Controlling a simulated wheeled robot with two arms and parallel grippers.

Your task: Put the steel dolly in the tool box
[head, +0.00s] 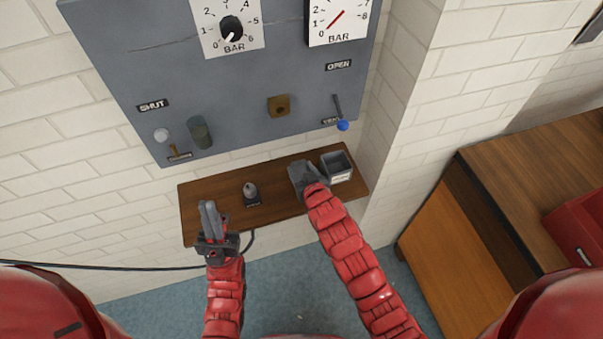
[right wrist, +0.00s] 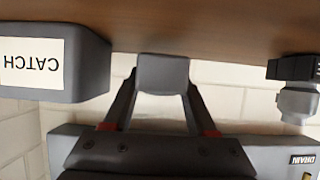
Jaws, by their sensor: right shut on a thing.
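The steel dolly appears to be the grey block (right wrist: 163,74) between the fingers of my right gripper (right wrist: 163,95) in the right wrist view. My right gripper (head: 304,175) is shut on it, close to the wooden shelf (head: 222,200) and just left of the grey catch tray. In the head view the hand partly hides the block. My left gripper (head: 211,218) is at the shelf's front left, empty, its fingers close together. A red box (head: 582,220), which looks like the tool box, is cut off at the right edge; its inside is not visible.
The grey catch tray (head: 337,167) stands at the shelf's right end. A small grey knob-like object on a dark base (head: 251,193) stands mid-shelf. A grey panel (head: 230,90) with gauges and levers is behind. A wooden cabinet (head: 535,165) stands right. A black cable hangs left.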

